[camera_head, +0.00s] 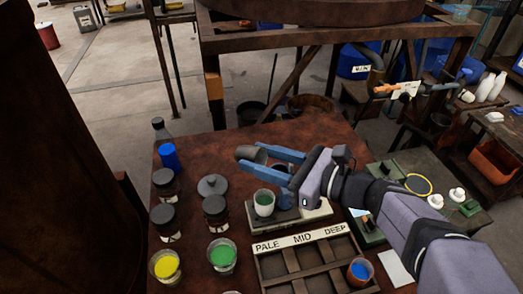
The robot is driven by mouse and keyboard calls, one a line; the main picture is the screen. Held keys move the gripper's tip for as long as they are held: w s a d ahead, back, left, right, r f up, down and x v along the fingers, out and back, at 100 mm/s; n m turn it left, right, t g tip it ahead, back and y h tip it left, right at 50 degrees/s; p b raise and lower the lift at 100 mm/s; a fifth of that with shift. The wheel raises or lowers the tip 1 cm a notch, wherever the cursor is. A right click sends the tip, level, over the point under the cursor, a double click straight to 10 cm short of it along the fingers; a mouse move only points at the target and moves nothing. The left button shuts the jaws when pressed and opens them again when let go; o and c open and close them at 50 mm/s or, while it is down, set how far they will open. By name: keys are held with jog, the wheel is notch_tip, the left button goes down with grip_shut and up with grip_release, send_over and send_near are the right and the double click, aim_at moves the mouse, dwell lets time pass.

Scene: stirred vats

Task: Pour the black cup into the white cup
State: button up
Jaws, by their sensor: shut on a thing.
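The black cup (251,153) is dark grey and held tilted between the blue fingers of my gripper (252,158). It is above the table, up and slightly left of the white cup in the picture. I cannot see inside the black cup, and no stream of liquid shows. The lower finger passes close above the white cup in this view.
A wooden tray marked PALE, MID, DEEP (262,266) lies in front, with a cup of blue liquid (360,271) at its right. Yellow (165,265) and green (222,254) cups, dark-lidded jars (163,217) and a blue-based bottle (168,158) fill the left.

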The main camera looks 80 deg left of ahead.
jog(key=shift+s+a+f+t+h+p, duration=0.15)
jog(key=shift+t+h+p, duration=0.75)
jog(key=shift+p, duration=3)
jog(key=shift+s+a+t+h+p, duration=0.25)
jog(key=shift+t+h+p, duration=0.6)
jog(key=shift+p, duration=3)
jog(key=t+h+p, duration=0.1)
jog(key=p, duration=0.5)
jog(key=t+h+p, duration=0.1)
jog(key=p, duration=0.5)
jog(key=f+t+h+p, duration=0.1)
jog(key=p, duration=0.5)
jog(key=shift+s+a+t, duration=0.2)
jog(key=shift+a+t, duration=0.05)
jog(key=shift+s+f+h, duration=0.1)
jog(key=shift+f+h, duration=0.15)
jog(key=shift+f, duration=0.05)
jog(key=shift+a+f+t+h, duration=0.1)
jog(key=shift+f+t+h, duration=0.1)
jog(key=shift+t+h, duration=0.35)
jog(key=shift+f+t+h, duration=0.15)
jog(key=shift+t+h, duration=0.3)
jog(key=shift+t, duration=0.2)
jog(key=shift+f+b, duration=0.25)
jog(key=shift+b, duration=0.5)
jog(key=shift+f+t+h+b, duration=0.1)
jog(key=shift+t+h+b, duration=0.4)
jog(key=shift+b, duration=0.7)
jog(key=shift+b, duration=0.9)
